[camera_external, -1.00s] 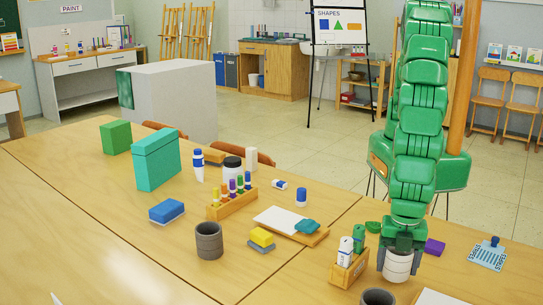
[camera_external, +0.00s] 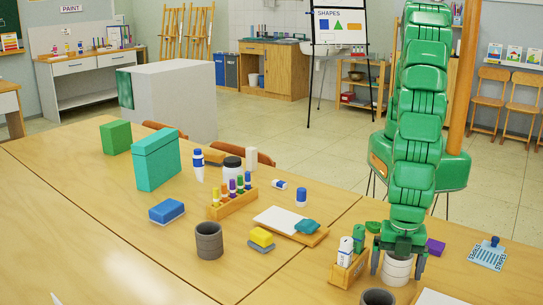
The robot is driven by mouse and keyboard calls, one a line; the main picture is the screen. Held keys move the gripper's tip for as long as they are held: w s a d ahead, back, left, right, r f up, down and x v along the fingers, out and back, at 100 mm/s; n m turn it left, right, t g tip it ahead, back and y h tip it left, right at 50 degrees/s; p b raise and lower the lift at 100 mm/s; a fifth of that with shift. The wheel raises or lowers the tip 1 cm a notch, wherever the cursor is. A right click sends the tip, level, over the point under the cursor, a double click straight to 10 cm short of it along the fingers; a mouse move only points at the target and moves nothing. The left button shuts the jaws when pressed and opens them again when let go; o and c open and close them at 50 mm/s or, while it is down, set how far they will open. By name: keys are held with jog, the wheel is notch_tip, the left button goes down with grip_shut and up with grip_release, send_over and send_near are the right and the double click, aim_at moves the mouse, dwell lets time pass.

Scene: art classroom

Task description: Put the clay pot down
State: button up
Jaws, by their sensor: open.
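A whitish banded pot (camera_external: 397,271), which I take to be the clay pot, stands upright on the wooden table (camera_external: 325,262) at the lower right. My gripper (camera_external: 398,265) points down over it. Its two dark fingers are spread to the left and right of the pot, with a gap showing on each side. The pot's top edge is partly hidden under my gripper.
A wooden holder with bottles (camera_external: 349,269) stands close to the left of my gripper. A dark grey cup (camera_external: 377,297) is in front. Another grey cup (camera_external: 209,241) stands further left.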

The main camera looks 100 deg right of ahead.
jog(key=shift+r, duration=0.15)
notch_tip(320, 180, up, 12)
dwell(0.5)
jog(key=w+d+r+m, duration=0.2)
jog(key=w+d+r, duration=0.2)
jog(key=d, duration=0.4)
jog(key=w+d+r+m, duration=0.1)
jog(key=w+d+r, duration=0.35)
jog(key=d, duration=0.35)
jog(key=d+r+m, duration=0.2)
jog(key=d+r, duration=0.1)
jog(key=d, duration=0.6)
jog(key=d+r+m, duration=0.2)
jog(key=d+r, duration=0.2)
jog(key=d, duration=0.5)
jog(key=s+d+r+m+g, duration=0.1)
jog(key=s+d+r+m, duration=0.1)
jog(key=s+d, duration=0.7)
jog(key=s+d+r+m, duration=0.2)
jog(key=s+d+m, duration=0.2)
jog(key=s+d, duration=0.6)
jog(key=d, duration=0.3)
jog(key=shift+s+d+m+g, duration=0.25)
jog(key=shift+s+m+g, duration=0.05)
jog(key=shift+g, duration=0.1)
